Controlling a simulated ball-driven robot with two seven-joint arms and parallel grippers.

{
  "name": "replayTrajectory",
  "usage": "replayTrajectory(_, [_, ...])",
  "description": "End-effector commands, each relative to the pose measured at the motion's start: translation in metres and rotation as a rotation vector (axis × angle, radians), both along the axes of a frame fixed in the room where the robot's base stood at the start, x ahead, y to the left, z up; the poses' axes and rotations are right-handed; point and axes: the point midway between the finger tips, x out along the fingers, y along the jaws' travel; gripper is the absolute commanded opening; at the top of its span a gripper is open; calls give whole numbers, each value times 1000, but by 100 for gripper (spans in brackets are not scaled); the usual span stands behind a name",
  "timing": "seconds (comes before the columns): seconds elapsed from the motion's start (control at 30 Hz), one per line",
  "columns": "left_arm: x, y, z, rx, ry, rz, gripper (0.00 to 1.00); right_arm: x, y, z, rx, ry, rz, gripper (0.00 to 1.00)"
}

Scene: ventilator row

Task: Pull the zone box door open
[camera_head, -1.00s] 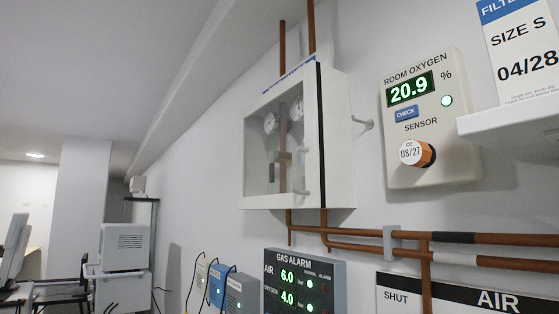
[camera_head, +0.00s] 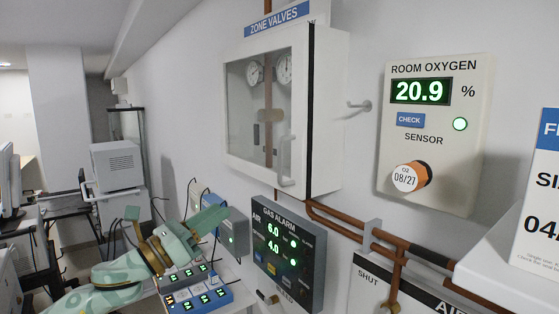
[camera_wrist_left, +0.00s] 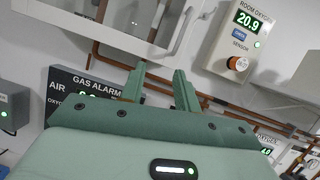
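The zone box (camera_head: 327,110) is a white wall cabinet under a blue "ZONE VALVES" sign. Its windowed door (camera_head: 235,155) looks shut, with a dark seam along its right edge. The door's pale bar handle (camera_head: 285,160) is upright near the lower right. The handle also shows in the left wrist view (camera_wrist_left: 183,30), above and beyond the fingers. My green left gripper (camera_head: 213,214) is below and left of the door, apart from the handle. In the left wrist view its two fingers (camera_wrist_left: 160,72) stand apart with nothing between them. My right gripper is not in view.
The gas alarm panel (camera_head: 288,252) is on the wall below the box. The room oxygen sensor (camera_head: 434,130) hangs to the right, with a wall peg (camera_head: 360,106) between. Copper pipes (camera_head: 335,222) run below. Blue control units (camera_head: 200,296) sit under my gripper.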

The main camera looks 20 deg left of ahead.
Motion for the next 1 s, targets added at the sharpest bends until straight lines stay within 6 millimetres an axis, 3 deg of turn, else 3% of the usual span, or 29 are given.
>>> replayTrajectory(0.03, [-9,-8,23,48,-49,-11,32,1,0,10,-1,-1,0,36])
replayTrajectory(0.1, [-15,-15,37,91,-95,-19,32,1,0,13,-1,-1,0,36])
replayTrajectory(0.23, [-11,-24,49,110,-120,-21,32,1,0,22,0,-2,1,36])
replayTrajectory(0.7, [70,-87,92,105,-115,-20,32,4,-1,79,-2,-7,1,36])
replayTrajectory(1.0, [98,-109,102,107,-114,-20,32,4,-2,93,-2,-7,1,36])
